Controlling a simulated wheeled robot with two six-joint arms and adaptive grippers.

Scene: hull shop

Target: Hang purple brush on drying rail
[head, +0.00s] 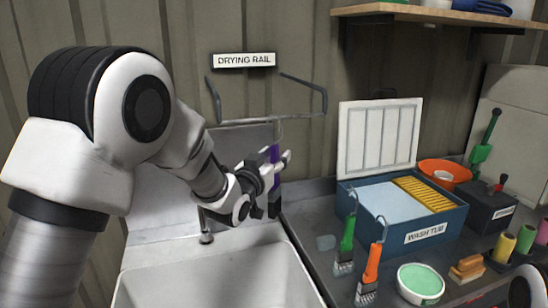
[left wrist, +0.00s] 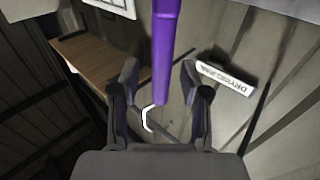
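The purple brush (head: 275,155) is upright below the drying rail (head: 265,121), partly hidden by my left gripper (head: 272,180). Its thin hook reaches up to the rail's front bar; I cannot tell whether it rests on it. In the left wrist view the purple handle (left wrist: 164,45) lies between the two fingers of the left gripper (left wrist: 160,82), with a gap on each side, so the gripper looks open around it. The pale hook (left wrist: 148,118) shows beyond the handle's end.
A sink (head: 215,280) lies below the rail. On the counter right of it stand a blue wash tub (head: 400,240), a green brush (head: 347,235), an orange brush (head: 372,262) and a green-filled bowl (head: 420,283). A wooden shelf (head: 440,14) is at upper right.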

